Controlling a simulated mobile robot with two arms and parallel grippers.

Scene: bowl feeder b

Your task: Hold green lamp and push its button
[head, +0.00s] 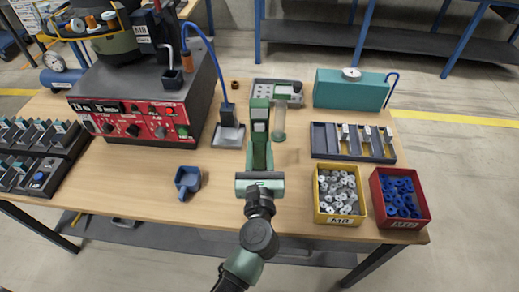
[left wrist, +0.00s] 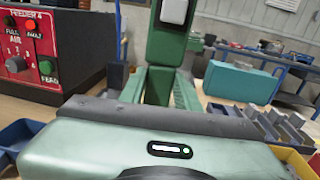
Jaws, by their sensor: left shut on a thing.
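The green lamp (head: 259,103) is a green block with a white panel on its face, near the middle of the table in the head view. It also shows at the top of the left wrist view (left wrist: 168,48), cut off by the frame's edge. My left gripper (head: 259,143) reaches forward from the table's front and is shut on the lamp's lower part. The lamp stands upright between the fingers. I cannot make out its button, nor whether its base touches the table. My right gripper is not in view.
The feeder with its red panel (head: 150,121) stands at left, a blue scoop (head: 187,181) in front of it. A pale green cylinder (head: 279,124) is just right of the lamp. A slotted tray (head: 325,140), yellow bin (head: 340,219) and red bin (head: 405,223) stand at right.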

